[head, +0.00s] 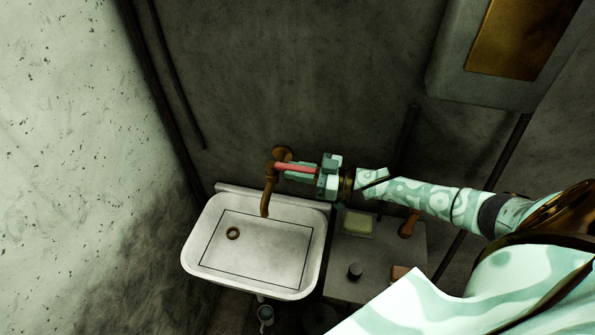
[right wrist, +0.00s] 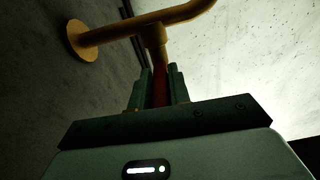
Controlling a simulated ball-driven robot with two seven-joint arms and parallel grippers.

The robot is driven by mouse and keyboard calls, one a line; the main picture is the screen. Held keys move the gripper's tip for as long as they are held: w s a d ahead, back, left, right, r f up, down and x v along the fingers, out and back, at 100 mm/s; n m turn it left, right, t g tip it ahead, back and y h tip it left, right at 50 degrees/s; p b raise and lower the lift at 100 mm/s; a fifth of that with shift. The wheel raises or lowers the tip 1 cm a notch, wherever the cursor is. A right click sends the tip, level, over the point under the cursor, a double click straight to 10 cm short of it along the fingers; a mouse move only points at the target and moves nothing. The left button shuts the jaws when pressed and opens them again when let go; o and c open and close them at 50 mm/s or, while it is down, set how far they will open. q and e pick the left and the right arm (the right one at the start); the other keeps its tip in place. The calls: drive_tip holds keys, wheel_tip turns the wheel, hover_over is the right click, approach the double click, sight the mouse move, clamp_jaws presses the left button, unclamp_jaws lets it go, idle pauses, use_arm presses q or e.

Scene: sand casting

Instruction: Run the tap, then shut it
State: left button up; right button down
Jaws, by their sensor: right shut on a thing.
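A brass-brown tap (head: 268,188) comes out of the back wall above a white sink (head: 206,270), its spout pointing down over the basin. A red lever (head: 288,167) sticks out from the tap to the right. My right gripper (head: 300,170) is shut on the red lever, reaching in from the right. In the right wrist view the fingers (right wrist: 160,88) stand on both sides of the red lever (right wrist: 160,80), below the tap's pipe (right wrist: 155,32). I see no clear stream of water under the spout. My left gripper is not in view.
A small grey table (head: 385,262) right of the sink holds a pale yellow-green block (head: 358,223), a dark knob-like piece (head: 355,271) and a brown-handled object (head: 408,224). A grey wall box (head: 455,85) hangs upper right. Dark pipes (head: 165,110) run down the left corner.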

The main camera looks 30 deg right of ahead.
drive_tip(key=c, duration=1.3)
unclamp_jaws()
drive_tip(key=b+v, duration=0.1)
drive_tip(key=v, duration=1.5)
drive_tip(key=shift+s+d, duration=0.1)
drive_tip(key=shift+d, duration=0.05)
